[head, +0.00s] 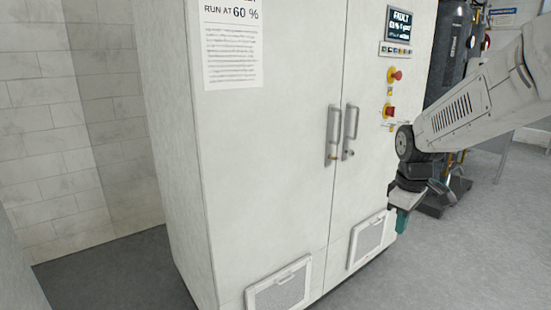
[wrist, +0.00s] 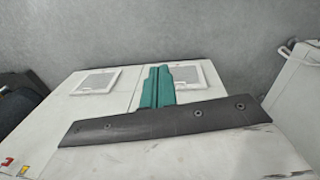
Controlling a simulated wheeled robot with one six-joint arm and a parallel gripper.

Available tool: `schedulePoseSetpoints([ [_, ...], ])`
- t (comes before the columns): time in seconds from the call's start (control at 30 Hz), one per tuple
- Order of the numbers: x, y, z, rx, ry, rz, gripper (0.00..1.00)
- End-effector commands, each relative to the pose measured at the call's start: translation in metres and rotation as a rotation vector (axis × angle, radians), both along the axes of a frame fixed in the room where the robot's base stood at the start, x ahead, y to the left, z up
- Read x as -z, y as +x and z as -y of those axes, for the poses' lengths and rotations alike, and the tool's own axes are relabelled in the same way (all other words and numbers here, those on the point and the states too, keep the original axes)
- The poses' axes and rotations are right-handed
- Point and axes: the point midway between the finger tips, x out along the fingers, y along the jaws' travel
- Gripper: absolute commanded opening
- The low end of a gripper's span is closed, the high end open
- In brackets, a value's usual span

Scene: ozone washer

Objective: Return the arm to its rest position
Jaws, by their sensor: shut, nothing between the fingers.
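My gripper (head: 402,222) hangs at the right side of the head view, beside the right edge of the white cabinet (head: 265,150). Its teal fingers point down, near the height of the right vent grille. In the wrist view my gripper (wrist: 158,70) shows two teal fingers shut together with nothing between them. Behind them is the cabinet front with its vent grilles. My arm comes in from the right edge of the head view, bent at a dark joint. I cannot tell the exact gap between my gripper and the cabinet.
The cabinet has two door handles (head: 334,135), red and yellow knobs (head: 390,112) and a lit fault display (head: 399,25). A printed notice (head: 232,45) hangs on its left door. A dark cylinder (head: 450,50) stands behind my arm. Grey floor (head: 420,275) is clear at lower right.

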Motion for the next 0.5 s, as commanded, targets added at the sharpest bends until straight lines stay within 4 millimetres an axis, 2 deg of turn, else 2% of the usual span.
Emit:
schedulePoseSetpoints([
  [0.03, -0.011, -0.031, -0.005, 0.105, 0.013, -0.017, 0.00],
  [0.2, -0.033, -0.126, -0.018, 0.440, 0.036, -0.078, 0.00],
  [0.4, -0.043, -0.223, -0.030, 0.705, 0.047, -0.107, 0.00],
  [0.5, -0.043, -0.260, -0.034, 0.755, 0.057, -0.095, 0.00],
])
